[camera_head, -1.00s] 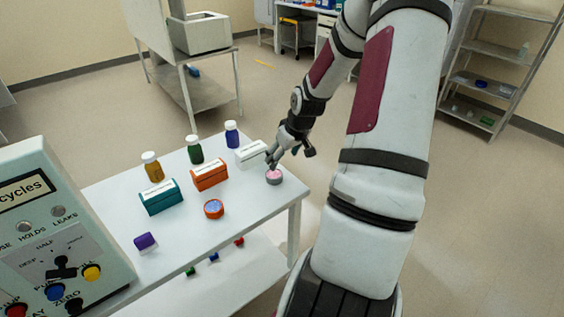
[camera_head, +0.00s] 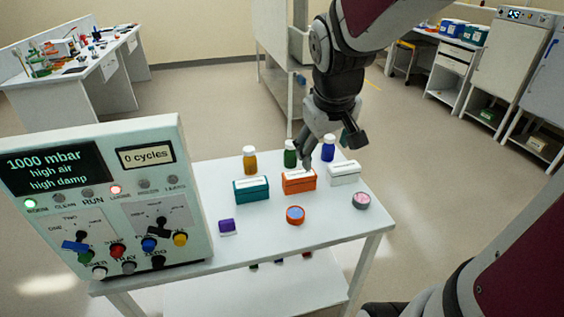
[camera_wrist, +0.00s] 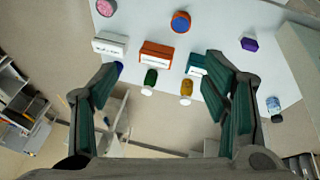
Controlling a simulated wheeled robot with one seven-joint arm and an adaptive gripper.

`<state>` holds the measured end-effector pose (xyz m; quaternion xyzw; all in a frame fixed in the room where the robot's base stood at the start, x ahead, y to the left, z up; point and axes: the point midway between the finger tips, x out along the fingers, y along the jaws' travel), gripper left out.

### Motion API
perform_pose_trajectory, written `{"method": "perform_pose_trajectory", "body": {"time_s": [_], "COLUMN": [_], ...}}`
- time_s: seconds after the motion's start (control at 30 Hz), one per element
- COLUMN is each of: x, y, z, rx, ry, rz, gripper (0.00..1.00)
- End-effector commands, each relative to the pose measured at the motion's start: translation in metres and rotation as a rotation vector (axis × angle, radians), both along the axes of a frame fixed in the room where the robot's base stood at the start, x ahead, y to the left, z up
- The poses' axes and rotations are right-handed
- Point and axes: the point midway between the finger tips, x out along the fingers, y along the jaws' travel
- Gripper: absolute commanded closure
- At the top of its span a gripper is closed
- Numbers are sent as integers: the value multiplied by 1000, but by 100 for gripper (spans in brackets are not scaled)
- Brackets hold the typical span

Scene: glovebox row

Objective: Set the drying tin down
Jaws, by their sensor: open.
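Two small round tins stand on the white table (camera_head: 255,237). One is a grey tin with a pink top (camera_head: 361,200) near the right end. The other is an orange tin with a blue top (camera_head: 295,215) near the front middle. Which one is the drying tin I cannot tell. Both also show at the top of the wrist view, the pink-topped one (camera_wrist: 105,7) left of the orange one (camera_wrist: 180,22). My gripper (camera_head: 332,155) is open and empty, above the back of the table near the boxes and bottles. In the wrist view its fingers (camera_wrist: 158,88) are spread apart.
Teal (camera_head: 251,190), orange (camera_head: 299,181) and white (camera_head: 344,173) boxes stand in a row. Yellow (camera_head: 250,160), green (camera_head: 290,153) and blue (camera_head: 328,148) bottles stand behind them. A purple item (camera_head: 227,226) lies front left, beside a control panel (camera_head: 120,205). The table's front right is clear.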

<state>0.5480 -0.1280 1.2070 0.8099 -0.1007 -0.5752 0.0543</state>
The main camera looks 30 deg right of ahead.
Motion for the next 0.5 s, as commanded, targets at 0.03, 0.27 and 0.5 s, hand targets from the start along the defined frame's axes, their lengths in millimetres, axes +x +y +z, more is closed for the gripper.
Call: {"method": "perform_pose_trajectory", "body": {"time_s": [0.03,0.27,0.5], "x": [-10,-67,-110], "y": [21,91,124], "z": [14,50,60], "rx": [2,85,180], "ry": [-25,-110,-149], "rz": [17,66,111], "gripper": [32,32,32]}}
